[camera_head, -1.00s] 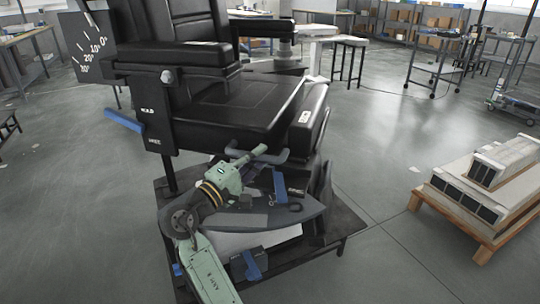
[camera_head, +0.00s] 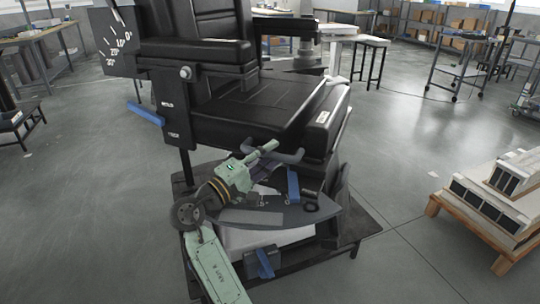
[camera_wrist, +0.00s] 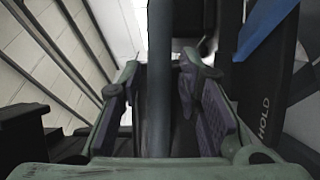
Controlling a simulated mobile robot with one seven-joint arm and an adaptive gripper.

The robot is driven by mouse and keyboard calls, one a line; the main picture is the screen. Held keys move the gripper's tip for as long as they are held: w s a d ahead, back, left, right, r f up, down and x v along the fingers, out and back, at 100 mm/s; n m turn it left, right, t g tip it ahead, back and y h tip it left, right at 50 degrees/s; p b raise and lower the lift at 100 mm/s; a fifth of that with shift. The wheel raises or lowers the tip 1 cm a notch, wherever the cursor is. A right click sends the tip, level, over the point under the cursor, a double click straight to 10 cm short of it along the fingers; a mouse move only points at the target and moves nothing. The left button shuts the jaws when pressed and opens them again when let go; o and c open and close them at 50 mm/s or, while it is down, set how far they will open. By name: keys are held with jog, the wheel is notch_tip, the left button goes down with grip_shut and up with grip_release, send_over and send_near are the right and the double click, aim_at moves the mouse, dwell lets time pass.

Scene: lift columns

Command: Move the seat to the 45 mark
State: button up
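The black padded seat (camera_head: 250,110) stands on a dark base, with its backrest behind it. A dark dial plate (camera_head: 112,42) with white degree marks is at the upper left; its small numbers are hard to read, and I cannot tell which mark the seat is at. A grey bent handle (camera_head: 290,157) sits below the seat's front edge. My gripper (camera_head: 268,148) is at this handle. In the wrist view, my gripper (camera_wrist: 160,100) has its fingers apart on either side of a dark bar (camera_wrist: 158,60), with gaps visible beside it.
A blue lever (camera_head: 147,114) sticks out at the seat's left side. Blue parts (camera_head: 293,186) and a blue pedal (camera_head: 265,262) are lower down. A wooden pallet (camera_head: 450,212) with stacked blocks stands at right. Open floor lies on both sides.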

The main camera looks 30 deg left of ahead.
jog(key=shift+d, duration=0.1)
jog(key=v, duration=1.2)
dwell(0.8)
